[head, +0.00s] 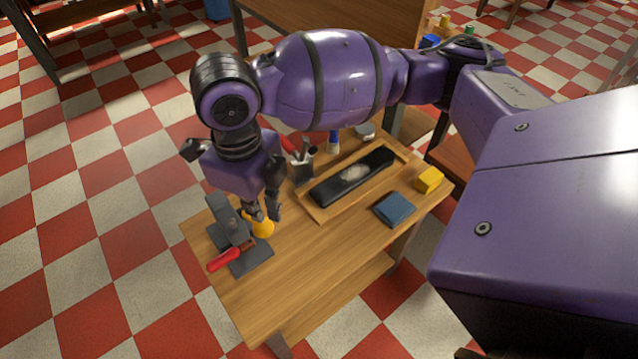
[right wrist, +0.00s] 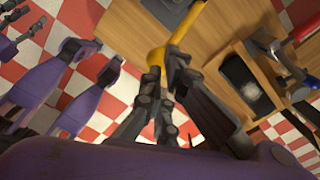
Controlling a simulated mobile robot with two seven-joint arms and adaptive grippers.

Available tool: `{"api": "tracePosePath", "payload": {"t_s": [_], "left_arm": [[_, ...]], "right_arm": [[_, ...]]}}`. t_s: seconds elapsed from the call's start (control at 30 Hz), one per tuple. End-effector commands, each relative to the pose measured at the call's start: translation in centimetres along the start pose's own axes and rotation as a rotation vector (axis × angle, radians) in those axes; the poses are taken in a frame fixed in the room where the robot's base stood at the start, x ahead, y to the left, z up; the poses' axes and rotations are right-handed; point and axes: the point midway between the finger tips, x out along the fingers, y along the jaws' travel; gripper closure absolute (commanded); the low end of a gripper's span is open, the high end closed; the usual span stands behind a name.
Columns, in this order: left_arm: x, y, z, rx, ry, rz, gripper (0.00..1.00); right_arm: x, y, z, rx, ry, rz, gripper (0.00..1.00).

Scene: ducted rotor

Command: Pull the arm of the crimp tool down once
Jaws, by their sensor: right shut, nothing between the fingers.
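The crimp tool (head: 228,222) is a dark grey device on a flat grey base at the left end of the wooden table. A yellow part (head: 263,228) stands beside it; in the right wrist view it shows as a yellow bar (right wrist: 183,27) reaching from near the grey base to my fingers. A red handle (head: 223,260) sticks out at the tool's front left. My right gripper (head: 262,214) points down at the yellow part, shut and empty; it also shows in the right wrist view (right wrist: 166,72). I cannot tell if they touch.
A wooden tray (head: 318,213) with a black pad lies mid-table. A grey cup of tools (head: 301,171) stands behind the gripper. A blue cloth-like item (head: 395,209) and a yellow block (head: 429,180) lie at the right. The table's front middle is clear.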

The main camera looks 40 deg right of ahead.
Motion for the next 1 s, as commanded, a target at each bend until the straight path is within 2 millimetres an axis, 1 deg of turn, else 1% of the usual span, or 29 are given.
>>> {"api": "tracePosePath", "payload": {"t_s": [0.27, 0.57, 0.77, 1.0], "left_arm": [[0.1, 0.0, -0.1, 0.001, 0.003, 0.001, 0.57], [0.5, 0.2, -0.9, 0.003, 0.017, 0.004, 0.57], [0.6, 0.2, -0.7, 0.003, 0.015, 0.004, 0.57], [0.6, 0.1, 0.1, 0.002, 0.003, 0.003, 0.57]], "right_arm": [[-0.1, 0.0, 0.1, -0.001, -0.003, -0.001, 1.0], [0.0, 0.0, 0.1, -0.001, -0.003, -0.001, 1.0], [0.7, 0.0, 0.1, -0.001, -0.001, 0.0, 1.0], [1.7, 0.0, 0.0, -0.001, 0.0, 0.0, 1.0]]}}
